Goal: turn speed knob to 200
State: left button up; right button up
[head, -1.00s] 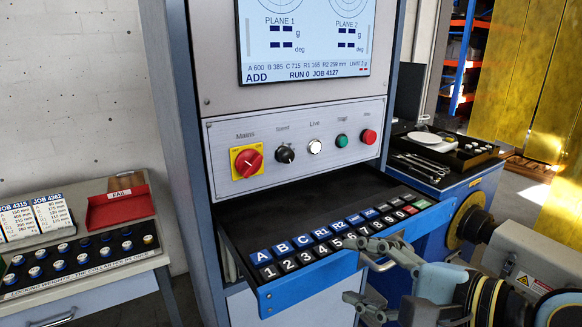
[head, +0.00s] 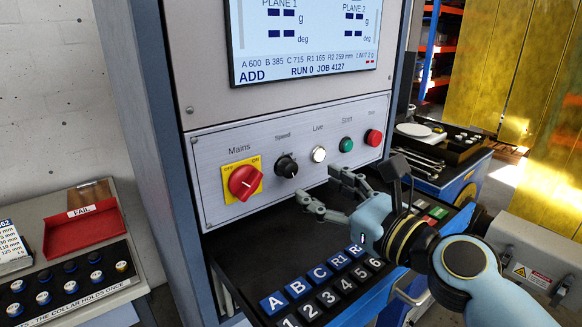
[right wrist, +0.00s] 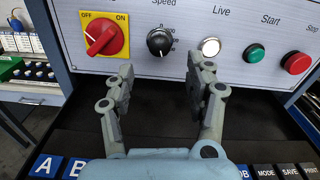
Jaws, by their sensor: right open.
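The speed knob (head: 286,166) is a round black knob on the grey control panel (head: 226,150), right of the red mains switch (head: 244,181). It also shows in the right wrist view (right wrist: 160,41), with a white mark on its face pointing roughly downward; the scale numbers are too small to read. My right gripper (head: 318,186) is open and empty, in front of the panel and a little below and right of the knob in the head view. In the right wrist view its fingertips (right wrist: 160,76) stand apart below the knob, not touching it. My left gripper is out of view.
A white live lamp (head: 318,154), green start button (head: 346,145) and red stop button (head: 374,138) sit right of the knob. A drawer with labelled keys (head: 320,274) is open below the panel. The screen (head: 300,40) reads RUN 0 JOB 4127.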

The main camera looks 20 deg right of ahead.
aim_at(291, 171)
jog(key=x, duration=0.5)
jog(key=shift+w+a, duration=0.15)
jog(key=shift+w, duration=0.1)
jog(key=shift+x, duration=1.05)
jog(key=c, duration=0.4)
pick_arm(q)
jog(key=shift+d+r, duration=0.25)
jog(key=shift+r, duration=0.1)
pick_arm(e)
grip_shut()
